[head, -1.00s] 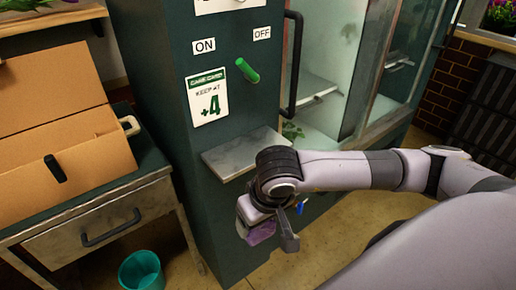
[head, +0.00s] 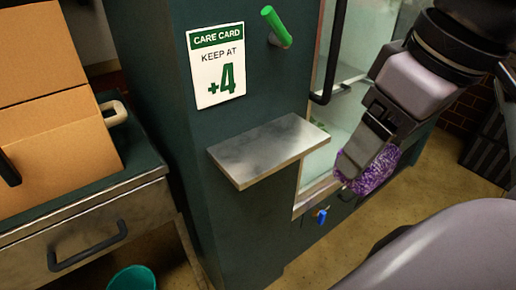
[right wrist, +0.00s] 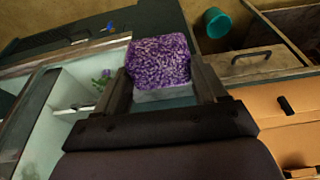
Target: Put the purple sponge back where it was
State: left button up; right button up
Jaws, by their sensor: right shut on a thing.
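The purple sponge (head: 378,172) is speckled violet and white. It is held in my right gripper (head: 362,158), to the right of the small metal shelf (head: 268,148) on the front of the green cabinet. In the right wrist view the sponge (right wrist: 160,60) sits between both fingers of the gripper (right wrist: 160,88), with a pale layer on its near side. The shelf's top is bare in the head view. The sponge is partly hidden by the gripper there. My left gripper is not in view.
A care card reading "+4" (head: 216,65) and a green lever (head: 275,27) are on the cabinet above the shelf. A blue valve (head: 321,215) is below. A drawer table with a cardboard box (head: 60,150) stands at left, a teal bin (head: 133,279) on the floor.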

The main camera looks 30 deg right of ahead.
jog(key=shift+s+d+f, duration=0.1)
jog(key=shift+s+d, duration=0.2)
jog(key=shift+s, duration=0.1)
jog(key=w+p, duration=0.3)
jog(key=shift+w+a+r, duration=0.15)
jog(key=shift+w+r, duration=0.05)
jog(key=shift+r, duration=0.05)
jog(key=w+a+p, duration=0.1)
jog(key=w+p, duration=0.5)
jog(key=w, duration=0.9)
jog(key=shift+s+x, duration=0.25)
jog(key=shift+x, duration=1.3)
jog(key=shift+s+x, duration=0.2)
jog(key=shift+x, duration=1.4)
jog(key=shift+w+f+p, duration=0.2)
jog(key=shift+f+p, duration=0.15)
jog(key=shift+f, duration=0.25)
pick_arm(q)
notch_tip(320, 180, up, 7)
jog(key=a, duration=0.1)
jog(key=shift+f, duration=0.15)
pick_arm(e)
jog(key=shift+f, duration=0.1)
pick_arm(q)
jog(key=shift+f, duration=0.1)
